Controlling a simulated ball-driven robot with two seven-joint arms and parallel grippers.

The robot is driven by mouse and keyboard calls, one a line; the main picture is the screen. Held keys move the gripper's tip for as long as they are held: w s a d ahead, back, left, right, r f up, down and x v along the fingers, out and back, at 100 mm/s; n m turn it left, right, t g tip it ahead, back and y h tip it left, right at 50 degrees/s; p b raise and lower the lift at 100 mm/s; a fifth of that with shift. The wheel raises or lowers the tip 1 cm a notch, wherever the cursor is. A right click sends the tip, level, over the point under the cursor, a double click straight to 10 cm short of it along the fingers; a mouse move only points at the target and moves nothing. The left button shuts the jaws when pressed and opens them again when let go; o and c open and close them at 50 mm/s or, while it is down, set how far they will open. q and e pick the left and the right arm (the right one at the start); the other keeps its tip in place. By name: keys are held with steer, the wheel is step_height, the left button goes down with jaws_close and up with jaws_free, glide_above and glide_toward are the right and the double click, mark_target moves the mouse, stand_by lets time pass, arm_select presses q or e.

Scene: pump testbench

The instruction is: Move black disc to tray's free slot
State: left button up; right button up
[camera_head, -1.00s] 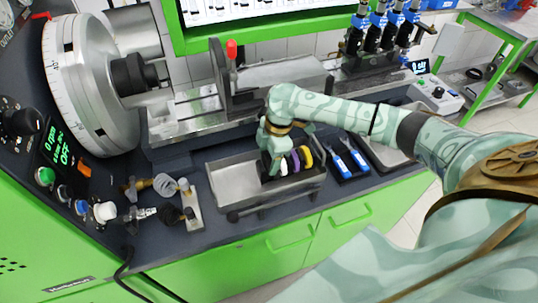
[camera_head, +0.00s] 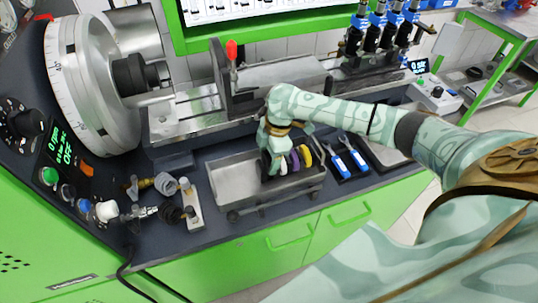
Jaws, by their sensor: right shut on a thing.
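My right gripper (camera_head: 269,154) points down over the grey metal tray (camera_head: 233,182), near its middle. It is shut on a dark disc (camera_head: 266,165), taken to be the black disc, which is mostly hidden by the fingers. To its right, a white disc (camera_head: 283,167), a purple disc (camera_head: 295,161) and a yellow disc (camera_head: 305,156) stand on edge in a row at the tray's right part. The left part of the tray is empty. I cannot make out the separate slots. My left gripper is not in view.
Blue-handled tools (camera_head: 352,157) lie in a dark holder right of the tray. Hose fittings (camera_head: 173,193) stand to the left. A metal vise-like machine (camera_head: 230,100) with a red-tipped lever rises behind. The green bench front edge is close below the tray.

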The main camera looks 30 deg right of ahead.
steer(key=shift+f, duration=0.4)
steer(key=shift+f, duration=0.35)
steer(key=shift+f, duration=0.45)
stand_by(0.5)
steer(key=o, duration=1.1)
steer(key=shift+o, duration=0.2)
